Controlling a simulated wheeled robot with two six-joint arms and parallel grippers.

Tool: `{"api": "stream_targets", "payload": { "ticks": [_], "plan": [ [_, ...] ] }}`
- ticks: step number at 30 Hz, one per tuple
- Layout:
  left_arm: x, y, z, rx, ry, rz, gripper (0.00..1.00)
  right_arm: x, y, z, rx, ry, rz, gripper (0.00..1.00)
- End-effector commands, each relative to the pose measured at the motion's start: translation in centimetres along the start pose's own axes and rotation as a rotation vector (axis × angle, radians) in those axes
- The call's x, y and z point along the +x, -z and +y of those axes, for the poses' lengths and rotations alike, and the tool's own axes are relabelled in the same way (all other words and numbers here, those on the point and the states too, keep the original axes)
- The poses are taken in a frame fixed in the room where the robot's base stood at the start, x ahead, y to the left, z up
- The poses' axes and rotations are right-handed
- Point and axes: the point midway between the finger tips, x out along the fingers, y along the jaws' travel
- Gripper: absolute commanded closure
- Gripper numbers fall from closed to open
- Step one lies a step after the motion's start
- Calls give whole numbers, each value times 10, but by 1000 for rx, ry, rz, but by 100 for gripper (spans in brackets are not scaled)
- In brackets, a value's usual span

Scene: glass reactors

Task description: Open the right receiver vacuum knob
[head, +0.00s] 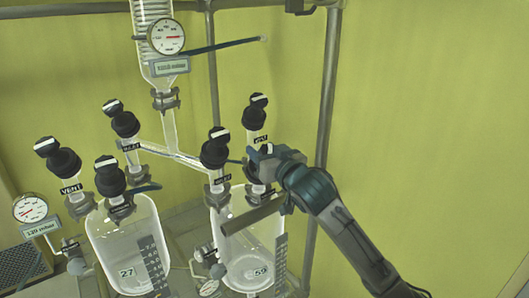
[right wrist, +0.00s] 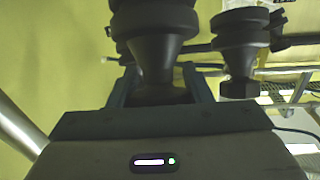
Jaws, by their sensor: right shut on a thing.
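The right receiver (head: 243,258) is a clear glass vessel marked 59, with black knobs on its top. My right gripper (head: 263,163) reaches in from the right and is shut on a black knob at the right side of that receiver's top. In the right wrist view this dark flared knob (right wrist: 158,48) stands between the fingers of the gripper (right wrist: 158,88). The gripper partly covers it in the head view, and I cannot read its label. My left gripper is not in view.
Close by stand a front-left knob (head: 215,150) and a rear knob (head: 255,112) of the same group. The left receiver (head: 125,245) has similar knobs. A metal post (head: 328,90) rises behind my right arm. A gauge (head: 166,37) sits above. Free room lies to the right.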

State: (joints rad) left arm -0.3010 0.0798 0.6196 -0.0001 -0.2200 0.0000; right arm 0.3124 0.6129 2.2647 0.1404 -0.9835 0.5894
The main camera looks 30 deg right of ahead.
Motion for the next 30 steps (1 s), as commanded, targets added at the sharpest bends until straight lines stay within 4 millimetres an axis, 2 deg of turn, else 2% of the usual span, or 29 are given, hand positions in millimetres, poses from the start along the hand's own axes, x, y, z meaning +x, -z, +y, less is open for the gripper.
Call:
{"api": "stream_targets", "payload": {
  "ticks": [17,30],
  "plan": [
    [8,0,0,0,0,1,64,-1,-2,-6,-228,408,1,78],
    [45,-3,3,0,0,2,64,-4,-5,-11,-380,686,6,78]
  ]
}}
